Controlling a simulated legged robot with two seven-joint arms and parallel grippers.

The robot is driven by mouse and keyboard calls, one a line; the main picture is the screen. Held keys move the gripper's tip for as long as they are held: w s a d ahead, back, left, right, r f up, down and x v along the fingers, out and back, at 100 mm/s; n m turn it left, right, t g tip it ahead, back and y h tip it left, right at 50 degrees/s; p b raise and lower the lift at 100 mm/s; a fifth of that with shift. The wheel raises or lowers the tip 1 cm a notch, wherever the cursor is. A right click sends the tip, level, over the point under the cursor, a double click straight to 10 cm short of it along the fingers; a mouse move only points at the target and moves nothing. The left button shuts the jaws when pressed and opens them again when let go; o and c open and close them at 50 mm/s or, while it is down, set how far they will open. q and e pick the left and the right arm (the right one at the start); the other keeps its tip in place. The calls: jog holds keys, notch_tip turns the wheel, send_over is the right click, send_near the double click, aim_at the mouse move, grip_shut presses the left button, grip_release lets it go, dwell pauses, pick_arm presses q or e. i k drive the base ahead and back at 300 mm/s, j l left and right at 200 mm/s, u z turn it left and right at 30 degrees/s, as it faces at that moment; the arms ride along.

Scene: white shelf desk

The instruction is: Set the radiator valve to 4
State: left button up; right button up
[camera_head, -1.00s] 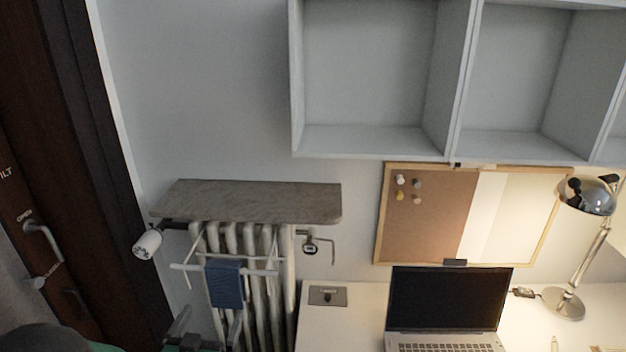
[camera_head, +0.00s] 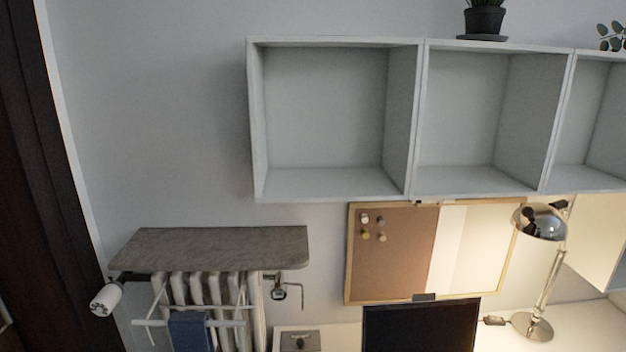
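The radiator valve (camera_head: 106,299) is a white cylindrical knob at the lower left, on a dark fitting at the left end of the radiator. Its number marks are too small to read. The white ribbed radiator (camera_head: 207,289) stands under a grey stone-like shelf board (camera_head: 212,248). Its lower part is cut off by the bottom edge. Neither of my grippers shows in the head view now.
A white drying rack with a blue cloth (camera_head: 189,331) hangs on the radiator front, right of the valve. A dark door frame (camera_head: 45,180) stands left of it.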

aim_at(108, 299)
jog(key=u, duration=1.3)
jog(key=j, duration=0.2)
jog(key=i+j+u, duration=0.45)
jog(key=i+j, duration=0.25)
